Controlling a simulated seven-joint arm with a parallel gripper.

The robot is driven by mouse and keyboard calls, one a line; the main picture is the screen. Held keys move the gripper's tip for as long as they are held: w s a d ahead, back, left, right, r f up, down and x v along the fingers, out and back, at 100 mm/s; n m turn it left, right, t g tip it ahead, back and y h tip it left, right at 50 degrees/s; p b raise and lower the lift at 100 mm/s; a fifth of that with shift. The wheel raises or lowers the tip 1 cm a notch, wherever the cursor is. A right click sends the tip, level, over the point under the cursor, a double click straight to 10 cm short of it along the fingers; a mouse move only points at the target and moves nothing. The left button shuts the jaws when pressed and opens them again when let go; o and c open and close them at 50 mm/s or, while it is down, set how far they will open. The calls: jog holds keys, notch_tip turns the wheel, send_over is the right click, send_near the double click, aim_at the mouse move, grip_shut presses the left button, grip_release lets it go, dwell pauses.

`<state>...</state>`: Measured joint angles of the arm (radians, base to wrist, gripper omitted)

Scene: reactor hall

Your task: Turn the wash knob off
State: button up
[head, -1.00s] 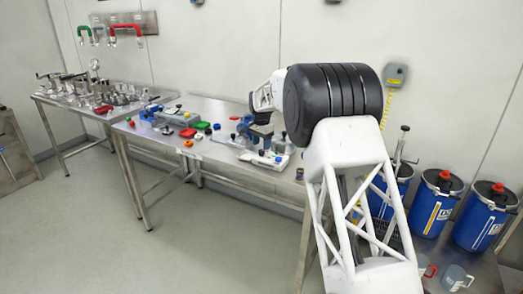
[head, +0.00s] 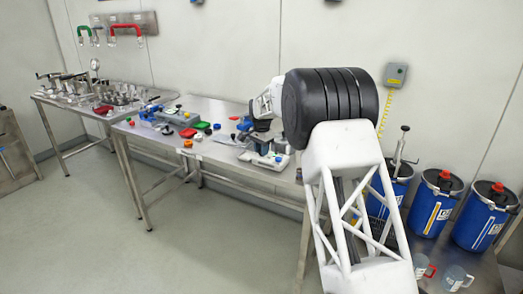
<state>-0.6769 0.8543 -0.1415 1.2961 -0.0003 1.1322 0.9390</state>
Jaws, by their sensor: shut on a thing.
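My gripper (head: 258,126) is at the end of my white wrist, over the right part of the table. It is small in the head view and partly merges with dark parts behind it. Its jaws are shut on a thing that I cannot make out. Just below it stands a small white-based apparatus (head: 277,161) with blue and grey parts. I cannot pick out the wash knob for certain; a small orange-red knob-like piece (head: 187,144) shows at the table's front edge, apart from my gripper.
A second bench with metal fittings stands at the left. Blue drums (head: 434,204) stand at the right. Floor at the front left is clear.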

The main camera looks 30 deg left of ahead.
jog(key=shift+n, duration=0.3)
jog(key=n, duration=0.8)
jog(key=shift+n, duration=0.3)
jog(key=n, duration=0.4)
jog(key=shift+n, duration=0.3)
jog(key=shift+f+n, duration=0.1)
jog(key=shift+n, duration=2)
jog(key=o, duration=0.9)
